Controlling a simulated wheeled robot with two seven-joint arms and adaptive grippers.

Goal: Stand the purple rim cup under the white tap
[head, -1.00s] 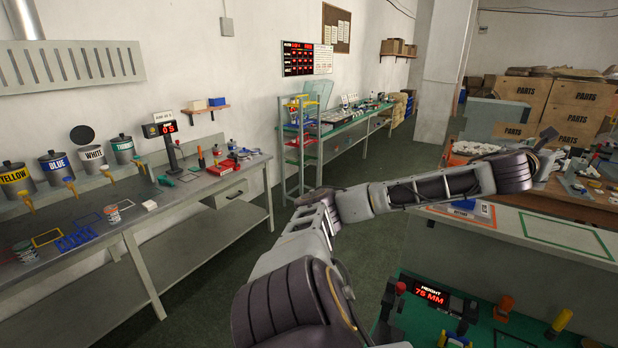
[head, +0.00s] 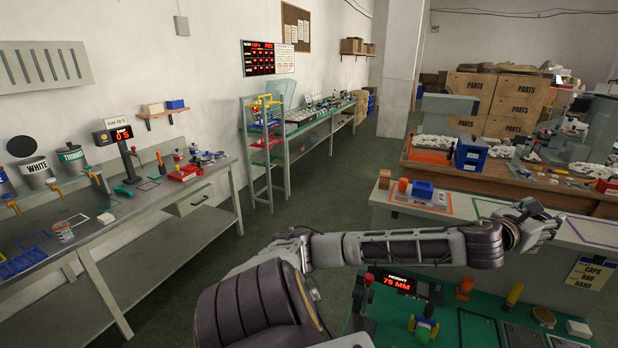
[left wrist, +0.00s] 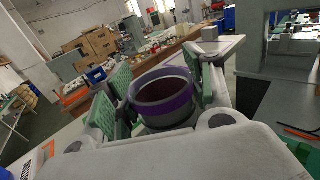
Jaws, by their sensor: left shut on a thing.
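The purple rim cup (left wrist: 163,98) is between the green finger pads of my left gripper (left wrist: 155,95) in the left wrist view. Its purple rim faces the camera and its inside looks dark. In the head view my left gripper (head: 540,226) is at the right, over the grey counter, and the cup cannot be made out there. The pot marked WHITE (head: 36,172) hangs above the left bench, with the white tap (head: 56,188) at its lower front. My left gripper is far from that tap. My right gripper is not in view.
A cup with a red rim (head: 62,231) stands on the left bench (head: 105,221). A display on a post (head: 125,150) and red items (head: 184,173) stand farther along. Open floor lies between the bench and my arm. A green table (head: 460,330) is in front of me.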

